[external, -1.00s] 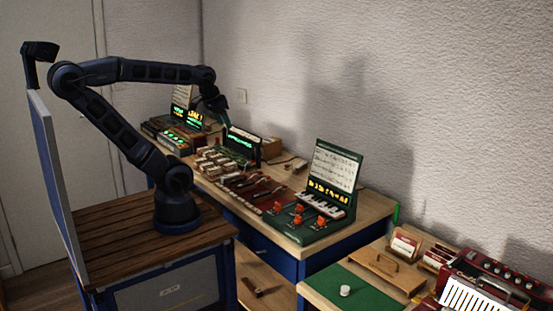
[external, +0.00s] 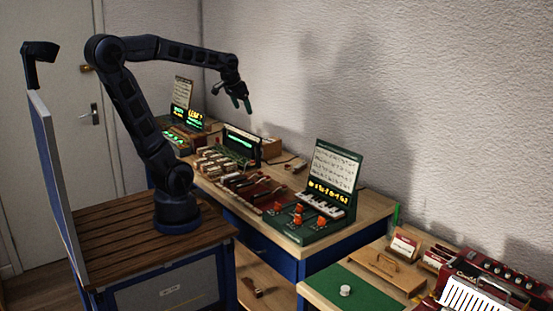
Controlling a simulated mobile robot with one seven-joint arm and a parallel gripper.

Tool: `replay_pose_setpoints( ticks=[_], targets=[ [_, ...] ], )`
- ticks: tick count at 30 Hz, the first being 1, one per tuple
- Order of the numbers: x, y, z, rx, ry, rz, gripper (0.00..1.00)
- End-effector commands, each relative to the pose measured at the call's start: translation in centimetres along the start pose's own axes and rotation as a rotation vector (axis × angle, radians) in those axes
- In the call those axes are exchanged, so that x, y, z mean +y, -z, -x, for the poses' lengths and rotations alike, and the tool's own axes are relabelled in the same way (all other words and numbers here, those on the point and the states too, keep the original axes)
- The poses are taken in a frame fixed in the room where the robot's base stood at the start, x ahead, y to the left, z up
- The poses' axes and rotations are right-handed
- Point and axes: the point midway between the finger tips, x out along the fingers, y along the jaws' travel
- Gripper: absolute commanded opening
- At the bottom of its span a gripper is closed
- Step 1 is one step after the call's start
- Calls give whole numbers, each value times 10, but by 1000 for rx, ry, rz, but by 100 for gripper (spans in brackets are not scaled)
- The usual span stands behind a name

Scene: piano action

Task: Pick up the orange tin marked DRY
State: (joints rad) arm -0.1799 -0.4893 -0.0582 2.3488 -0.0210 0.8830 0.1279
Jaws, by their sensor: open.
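A row of dark red and cream parts (external: 246,184) fills the middle of the bench. Green-lit display units (external: 240,143) stand behind and to the left. At the lower right are a green mat (external: 365,293), a white knob-like piece (external: 345,291) and a red accordion-like instrument (external: 490,283).

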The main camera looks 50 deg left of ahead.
Motion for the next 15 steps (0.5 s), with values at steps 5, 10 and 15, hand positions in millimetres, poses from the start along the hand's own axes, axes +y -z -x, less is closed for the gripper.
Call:
replay_pose_setpoints(
  ticks=[5, 10, 15],
  targets=[
    [-26, 50, -19, -8, 15, 2, 78],
    [-57, 94, -41, -11, 26, 1, 78],
    [-92, 133, -68, -12, 31, 2, 78]
  ],
)
